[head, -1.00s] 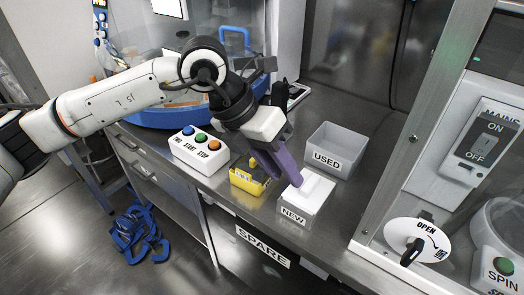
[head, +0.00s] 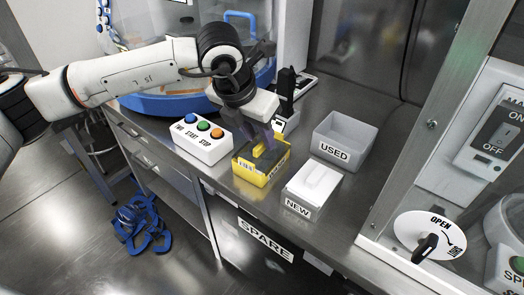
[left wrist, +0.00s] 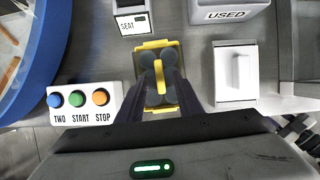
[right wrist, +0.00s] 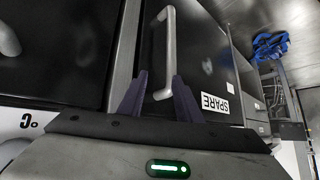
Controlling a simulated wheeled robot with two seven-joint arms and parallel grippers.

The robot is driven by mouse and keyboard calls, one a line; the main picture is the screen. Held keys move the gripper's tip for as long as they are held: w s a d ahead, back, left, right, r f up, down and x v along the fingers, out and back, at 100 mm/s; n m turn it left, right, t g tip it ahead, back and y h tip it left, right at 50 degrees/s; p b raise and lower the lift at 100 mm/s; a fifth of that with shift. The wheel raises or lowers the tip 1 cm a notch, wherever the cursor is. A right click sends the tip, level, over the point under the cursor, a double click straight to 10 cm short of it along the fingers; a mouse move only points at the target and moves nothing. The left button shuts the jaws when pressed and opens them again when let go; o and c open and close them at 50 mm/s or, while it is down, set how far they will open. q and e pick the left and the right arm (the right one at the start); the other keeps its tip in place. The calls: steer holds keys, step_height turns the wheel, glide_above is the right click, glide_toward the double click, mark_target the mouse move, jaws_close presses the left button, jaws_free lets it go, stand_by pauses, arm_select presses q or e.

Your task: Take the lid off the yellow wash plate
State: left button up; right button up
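The yellow wash plate (head: 258,178) sits on the steel bench between the button box and the NEW box. A dark lid with round shapes and a raised yellow handle (left wrist: 159,77) covers its top in the left wrist view. My left gripper (head: 265,140) is over the plate, pointing down. In the left wrist view its two purple fingers (left wrist: 160,95) stand apart, one on each side of the plate, with the handle between them and no visible contact. My right gripper (right wrist: 158,95) is open and empty, facing a dark cabinet front with a metal handle.
A white button box (head: 202,144) stands left of the plate. The white NEW box (head: 312,187) with a raised handle is close on the right. The open grey USED bin (head: 345,138) is behind it. A black-and-white SEAT device (left wrist: 132,18) stands behind the plate. A SPARE drawer (head: 265,240) is below.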

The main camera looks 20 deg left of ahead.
mark_target(260, 145)
arm_select(q)
steer(key=shift+x, duration=1)
steer(key=shift+r, duration=0.1)
jaws_close()
steer(key=shift+r, duration=0.3)
step_height(260, 145, up, 9)
steer(key=shift+r, duration=0.25)
